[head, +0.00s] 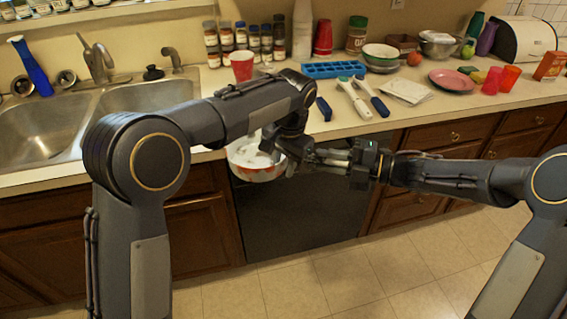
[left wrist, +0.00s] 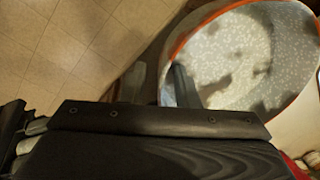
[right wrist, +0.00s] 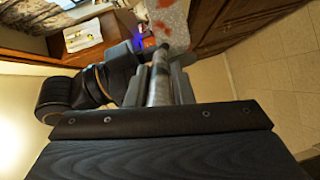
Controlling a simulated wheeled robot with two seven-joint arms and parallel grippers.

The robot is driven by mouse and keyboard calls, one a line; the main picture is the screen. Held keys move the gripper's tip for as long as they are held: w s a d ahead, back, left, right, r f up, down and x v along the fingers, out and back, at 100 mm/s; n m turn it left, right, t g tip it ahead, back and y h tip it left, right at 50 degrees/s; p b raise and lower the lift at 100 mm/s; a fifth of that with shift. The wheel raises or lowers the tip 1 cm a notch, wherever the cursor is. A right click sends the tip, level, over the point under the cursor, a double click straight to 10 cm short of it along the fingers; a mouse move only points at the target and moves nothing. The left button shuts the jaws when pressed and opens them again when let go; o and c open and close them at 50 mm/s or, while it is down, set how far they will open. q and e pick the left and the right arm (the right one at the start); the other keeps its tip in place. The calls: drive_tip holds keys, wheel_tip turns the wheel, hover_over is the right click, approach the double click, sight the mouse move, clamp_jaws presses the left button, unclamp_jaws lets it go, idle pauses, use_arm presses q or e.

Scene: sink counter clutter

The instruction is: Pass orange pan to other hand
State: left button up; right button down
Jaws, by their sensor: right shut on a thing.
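The orange pan (head: 257,172) hangs in front of the counter, its pale speckled inside facing up and its handle (head: 332,157) pointing right. My right gripper (head: 362,165) is shut on the handle, which also shows between its fingers in the right wrist view (right wrist: 158,80). My left gripper (head: 289,148) is at the pan's right side, near where the handle meets it. In the left wrist view the pan (left wrist: 235,55) fills the upper right, and the left fingers (left wrist: 158,88) stand apart at its rim. Contact there is hard to tell.
The sink (head: 45,135) is at the left. A red cup (head: 242,66), a blue ice tray (head: 334,69), utensils (head: 354,98) and a pink plate (head: 452,80) stand on the counter behind. A dark dishwasher front (head: 300,215) is below the pan. The floor in front is clear.

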use_arm(q)
drive_tip(key=shift+c, duration=0.3)
use_arm(e)
drive_tip(key=shift+r, duration=0.2)
use_arm(q)
clamp_jaws()
drive_tip(key=shift+f, duration=0.1)
use_arm(e)
drive_tip(key=shift+a+r, duration=0.1)
drive_tip(key=c, duration=1.2)
unclamp_jaws()
